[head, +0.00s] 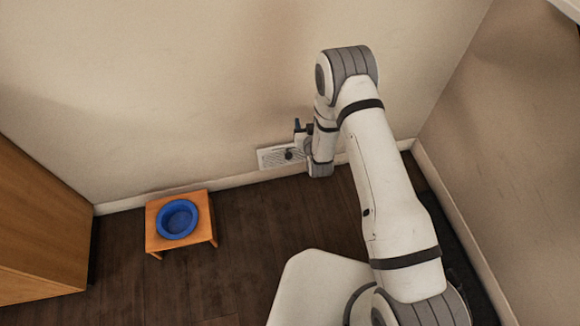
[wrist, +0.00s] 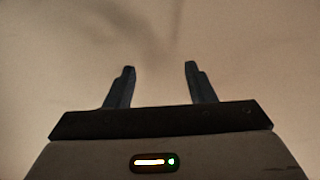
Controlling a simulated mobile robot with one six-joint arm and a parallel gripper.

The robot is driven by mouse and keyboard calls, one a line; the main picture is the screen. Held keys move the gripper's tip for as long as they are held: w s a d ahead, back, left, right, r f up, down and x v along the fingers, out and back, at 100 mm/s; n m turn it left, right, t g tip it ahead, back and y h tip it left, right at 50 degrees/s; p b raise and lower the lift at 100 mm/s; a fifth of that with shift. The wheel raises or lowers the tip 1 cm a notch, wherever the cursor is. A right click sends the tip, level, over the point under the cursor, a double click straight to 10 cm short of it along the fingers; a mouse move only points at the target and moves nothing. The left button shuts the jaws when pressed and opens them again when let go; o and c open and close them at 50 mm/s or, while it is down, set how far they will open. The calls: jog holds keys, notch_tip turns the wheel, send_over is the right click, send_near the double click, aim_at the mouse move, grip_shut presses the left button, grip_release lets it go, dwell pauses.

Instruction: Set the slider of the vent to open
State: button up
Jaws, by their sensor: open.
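The vent (head: 268,160) is a pale slatted grille set low in the back wall, just above the baseboard, in the head view. A small dark knob-like piece (head: 289,154) shows at its right part. I cannot tell for sure whether this is the slider, nor its setting. My gripper (wrist: 160,70) is open and empty in the wrist view, with only blurred beige wall beyond its two dark fingers. In the head view it is close to the wall, at the vent's upper right. My wrist hides the vent's right end. The vent does not show in the wrist view.
A small orange wooden stand (head: 153,232) with a blue bowl (head: 177,219) stands on the dark floor, left of the vent. A wooden cabinet (head: 40,225) is at the far left. The right wall (head: 500,150) is close to my arm. Floor between stand and arm is clear.

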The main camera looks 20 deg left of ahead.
aim_at(290, 158)
jog(key=s+a+f+n+t+y+b, duration=0.1)
jog(key=s+f+b, duration=0.3)
jog(key=f, duration=0.5)
jog(key=s+a+f+t+y+b, duration=0.1)
jog(key=s+f+y+b, duration=0.1)
jog(key=s+f, duration=0.6)
jog(key=w+a+b, duration=0.1)
jog(key=w, duration=0.2)
jog(key=w+a+f+b, duration=0.1)
jog(key=w, duration=0.1)
jog(key=w+a, duration=0.1)
jog(key=w, duration=0.2)
jog(key=shift+w+a+f+b, duration=0.2)
jog(key=shift+w+b, duration=0.15)
jog(key=shift+b, duration=0.05)
grip_shut()
